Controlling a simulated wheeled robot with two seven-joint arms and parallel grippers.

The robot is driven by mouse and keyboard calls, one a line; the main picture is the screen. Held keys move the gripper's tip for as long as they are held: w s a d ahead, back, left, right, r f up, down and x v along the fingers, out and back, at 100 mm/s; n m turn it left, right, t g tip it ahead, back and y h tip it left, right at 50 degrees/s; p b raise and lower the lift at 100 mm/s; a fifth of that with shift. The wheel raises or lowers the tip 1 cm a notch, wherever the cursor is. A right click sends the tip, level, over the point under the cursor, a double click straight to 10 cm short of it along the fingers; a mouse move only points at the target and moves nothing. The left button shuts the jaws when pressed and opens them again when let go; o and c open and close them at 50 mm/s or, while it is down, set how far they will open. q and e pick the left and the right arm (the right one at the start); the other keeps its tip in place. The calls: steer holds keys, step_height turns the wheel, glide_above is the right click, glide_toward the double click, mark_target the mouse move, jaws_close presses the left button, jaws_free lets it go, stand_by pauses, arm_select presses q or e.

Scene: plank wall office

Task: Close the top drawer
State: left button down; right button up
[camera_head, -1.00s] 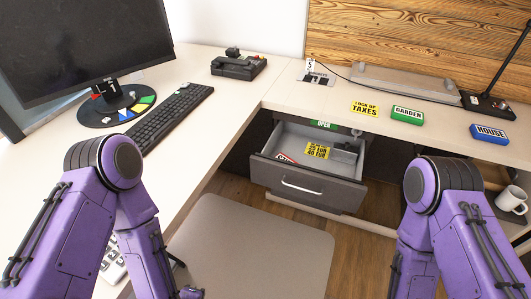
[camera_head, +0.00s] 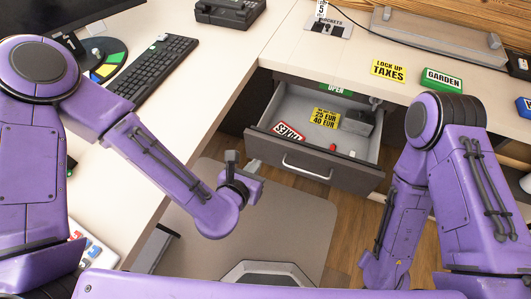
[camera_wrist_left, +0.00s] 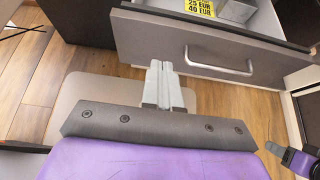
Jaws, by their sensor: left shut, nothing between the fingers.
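The top drawer (camera_head: 330,172) is pulled out under the desk. It has a grey front and a silver bar handle (camera_head: 306,167). Inside lie a yellow label (camera_head: 324,118), a red-and-white label (camera_head: 289,132) and a dark grey object (camera_head: 357,122). My left gripper (camera_head: 242,162) is shut and empty, to the left of the drawer front. In the left wrist view, the shut fingers (camera_wrist_left: 163,86) point toward the lower left part of the drawer front (camera_wrist_left: 150,42), left of the handle (camera_wrist_left: 218,66). Contact cannot be told.
A grey chair seat (camera_head: 280,225) stands in front of the drawer. The desktop bears a keyboard (camera_head: 153,70), a yellow sign (camera_head: 389,70) and a green sign (camera_head: 443,80). My right arm stands close to the drawer's right side. Wooden floor shows between them.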

arm_select(q)
steer(key=p, duration=0.2)
glide_toward(270, 143)
steer(key=x, duration=0.5)
steer(key=shift+f, duration=0.25)
steer(key=shift+w+d, duration=0.2)
steer(key=shift+w, duration=0.35)
arm_select(e)
steer(key=shift+r, duration=0.15)
